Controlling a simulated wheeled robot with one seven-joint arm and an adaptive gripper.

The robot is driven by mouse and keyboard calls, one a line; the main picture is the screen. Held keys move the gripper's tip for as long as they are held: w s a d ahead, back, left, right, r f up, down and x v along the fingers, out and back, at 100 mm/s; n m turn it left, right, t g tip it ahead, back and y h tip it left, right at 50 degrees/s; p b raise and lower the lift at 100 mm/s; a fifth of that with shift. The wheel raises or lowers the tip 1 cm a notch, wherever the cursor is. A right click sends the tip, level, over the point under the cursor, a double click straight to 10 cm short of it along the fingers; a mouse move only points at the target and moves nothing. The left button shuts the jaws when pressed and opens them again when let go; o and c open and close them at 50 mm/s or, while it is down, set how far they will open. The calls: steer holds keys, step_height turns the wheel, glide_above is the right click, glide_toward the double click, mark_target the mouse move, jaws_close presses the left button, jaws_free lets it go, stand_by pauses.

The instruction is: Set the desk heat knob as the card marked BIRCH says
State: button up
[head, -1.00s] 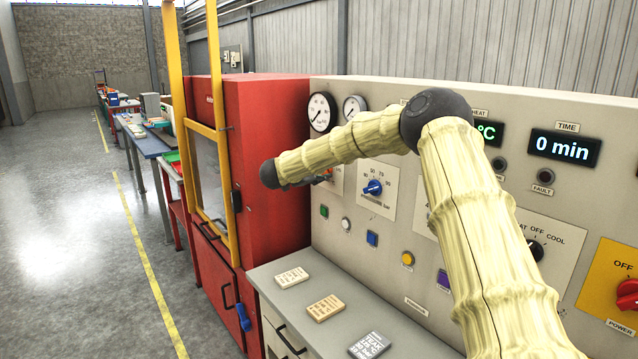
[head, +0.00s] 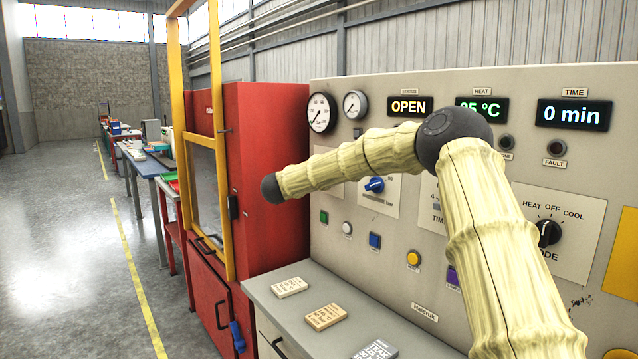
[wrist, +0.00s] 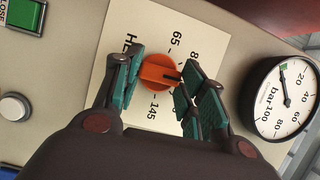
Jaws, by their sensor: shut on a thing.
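In the wrist view an orange knob (wrist: 156,72) sits on a white plate (wrist: 148,32) whose lettering begins HE, with 65 and 145 among its marks. My gripper (wrist: 162,84) has its teal-padded fingers on both sides of the knob and is shut on it. The knob's dark pointer mark faces right in that view; its exact value cannot be told. In the head view my arm hides the gripper and the knob. Three cards lie on the desk: whitish (head: 288,287), tan (head: 325,317) and grey (head: 376,350). I cannot read BIRCH on any.
The panel has a blue knob (head: 374,185), several buttons, a black mode knob (head: 549,233) and displays reading OPEN (head: 408,107), 0 min (head: 572,115) and a partly hidden temperature. A dial gauge (wrist: 286,98) is close to my gripper. The red press (head: 265,150) stands left.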

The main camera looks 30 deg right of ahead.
steer(key=shift+f+b, duration=0.25)
steer(key=shift+b, duration=0.05)
stand_by(0.4)
steer(key=o, duration=0.9)
steer(key=shift+o, duration=0.5)
steer(key=shift+r, duration=0.1)
steer(key=shift+s+a+r, duration=0.1)
steer(key=v, duration=1.1)
steer(key=shift+s+a+f, duration=0.15)
steer(key=shift+a+f, duration=0.1)
steer(key=shift+a, duration=0.1)
